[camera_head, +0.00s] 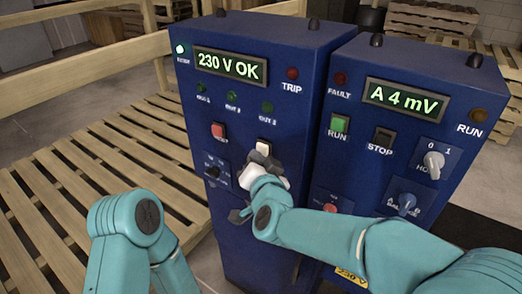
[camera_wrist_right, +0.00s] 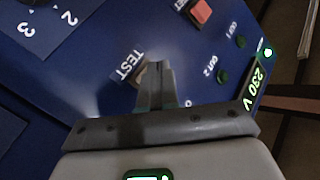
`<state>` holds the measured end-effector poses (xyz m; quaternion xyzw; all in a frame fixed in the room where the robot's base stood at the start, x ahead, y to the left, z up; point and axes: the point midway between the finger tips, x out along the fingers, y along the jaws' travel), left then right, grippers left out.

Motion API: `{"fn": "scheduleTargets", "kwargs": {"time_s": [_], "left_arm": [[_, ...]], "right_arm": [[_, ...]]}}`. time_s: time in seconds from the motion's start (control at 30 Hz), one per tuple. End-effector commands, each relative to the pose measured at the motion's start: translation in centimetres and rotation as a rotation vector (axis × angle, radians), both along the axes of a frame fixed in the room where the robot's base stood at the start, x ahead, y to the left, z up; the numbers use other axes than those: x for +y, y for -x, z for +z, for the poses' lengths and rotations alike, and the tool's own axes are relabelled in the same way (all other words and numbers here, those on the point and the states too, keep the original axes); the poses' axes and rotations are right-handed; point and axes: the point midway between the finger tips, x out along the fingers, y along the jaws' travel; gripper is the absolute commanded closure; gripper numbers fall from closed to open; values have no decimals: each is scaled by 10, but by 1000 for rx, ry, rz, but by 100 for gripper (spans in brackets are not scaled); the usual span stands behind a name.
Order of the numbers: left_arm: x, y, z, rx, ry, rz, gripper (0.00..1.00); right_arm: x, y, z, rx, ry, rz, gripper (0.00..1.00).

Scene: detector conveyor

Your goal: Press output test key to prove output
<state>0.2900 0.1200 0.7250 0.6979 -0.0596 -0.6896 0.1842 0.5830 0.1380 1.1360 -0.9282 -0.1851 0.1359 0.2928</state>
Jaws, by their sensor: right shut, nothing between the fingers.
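The output test key (camera_head: 264,147) is a pale square key in a dark frame on the front of the left blue cabinet (camera_head: 240,115). In the right wrist view the TEST label (camera_wrist_right: 124,68) shows beside my fingertips. My right gripper (camera_head: 260,157) is shut and empty, its fingertips at or just in front of the key. In the wrist view the fingers (camera_wrist_right: 157,68) cover most of the key, so I cannot tell whether they touch it. My left arm shows at the lower left, but its gripper is out of view.
The left cabinet's display (camera_head: 230,65) reads "230 V OK". A red button (camera_head: 218,131) sits left of the key, below several dark green OUT lamps (camera_head: 233,97). The right cabinet (camera_head: 375,150) has a display (camera_head: 404,98) reading "A 4 mV", buttons and knobs. Wooden pallets (camera_head: 100,180) lie at left.

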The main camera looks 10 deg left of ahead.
Motion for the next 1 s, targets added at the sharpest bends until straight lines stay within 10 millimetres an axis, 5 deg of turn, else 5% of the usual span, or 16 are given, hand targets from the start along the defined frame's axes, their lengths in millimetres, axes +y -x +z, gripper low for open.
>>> {"fn": "scheduleTargets", "kwargs": {"time_s": [1.0], "left_arm": [[0, 0, -2, 0, 0, 0, 58]], "right_arm": [[-4, -9, 0, 0, 0, -1, 100]]}}
